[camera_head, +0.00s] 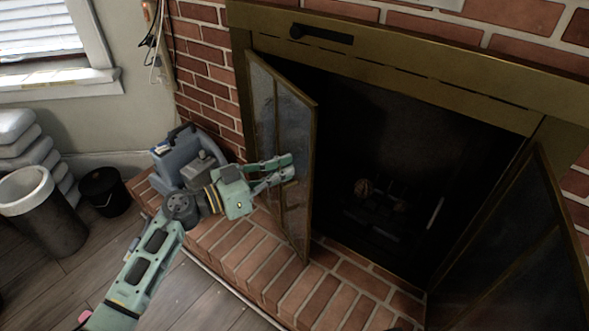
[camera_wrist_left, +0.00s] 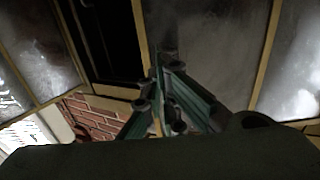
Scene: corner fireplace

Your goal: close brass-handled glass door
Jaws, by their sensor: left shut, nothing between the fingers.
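The left glass door (camera_head: 284,140) of the fireplace stands swung open, its brass-coloured frame edge toward the room. My left gripper (camera_head: 290,167) is shut and empty, in front of the left face of this door. I cannot tell whether its fingers touch the glass. In the left wrist view the fingers (camera_wrist_left: 165,72) point at a glass panel (camera_wrist_left: 207,40) between brass-coloured bars. The right glass door (camera_head: 515,255) also stands open at the lower right. I cannot make out a handle on either door. My right gripper is out of view.
The dark firebox (camera_head: 400,150) lies open between the doors, with a grate and logs (camera_head: 385,200) inside. A blue-grey machine (camera_head: 185,160) stands on the brick hearth (camera_head: 250,255) behind my left arm. A bin (camera_head: 40,210) and a black bucket (camera_head: 104,190) stand at left.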

